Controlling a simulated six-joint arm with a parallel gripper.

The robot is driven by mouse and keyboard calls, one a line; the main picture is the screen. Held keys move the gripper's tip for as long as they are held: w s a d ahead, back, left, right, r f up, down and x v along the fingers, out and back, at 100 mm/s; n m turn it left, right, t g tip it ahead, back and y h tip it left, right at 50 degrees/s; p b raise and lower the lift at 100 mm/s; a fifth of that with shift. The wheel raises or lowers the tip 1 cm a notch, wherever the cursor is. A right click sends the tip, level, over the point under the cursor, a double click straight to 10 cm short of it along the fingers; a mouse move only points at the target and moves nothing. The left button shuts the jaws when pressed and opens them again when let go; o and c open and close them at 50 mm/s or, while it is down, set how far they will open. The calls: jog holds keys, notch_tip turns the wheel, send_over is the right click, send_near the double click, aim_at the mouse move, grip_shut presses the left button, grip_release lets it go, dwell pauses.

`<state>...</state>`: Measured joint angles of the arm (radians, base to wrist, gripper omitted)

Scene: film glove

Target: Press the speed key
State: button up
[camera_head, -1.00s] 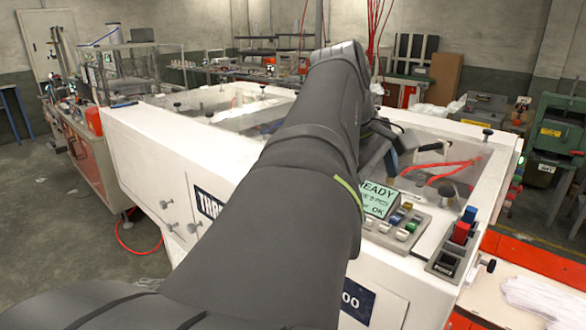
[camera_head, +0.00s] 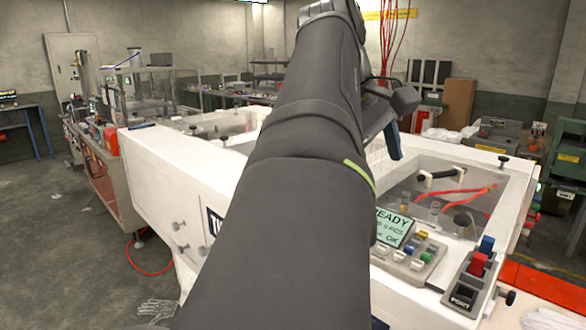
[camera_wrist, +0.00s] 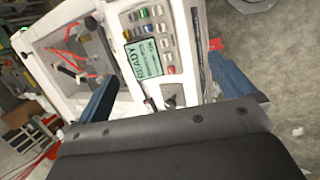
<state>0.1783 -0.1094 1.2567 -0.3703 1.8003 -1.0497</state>
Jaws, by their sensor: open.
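The grey key panel (camera_head: 408,262) sits on top of the white machine, right of my arm. It carries small coloured keys beside a pale green display (camera_head: 394,228) reading READY. Key labels are too small to read, so I cannot tell which is the speed key. In the wrist view the display (camera_wrist: 148,60) and the keys (camera_wrist: 158,38) lie beyond and between my fingers. My gripper (camera_wrist: 164,70) is open and empty, with its two blue fingers apart. In the head view one blue finger (camera_head: 393,141) shows above the machine, apart from the panel; the other is hidden.
A grey box with a red switch block (camera_head: 478,264) and a blue one (camera_head: 487,244) stands right of the panel. Behind is a clear-covered bay with red hoses (camera_head: 462,195) and a black handle (camera_head: 441,174). My arm hides part of the machine.

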grip_shut()
dwell(1.5)
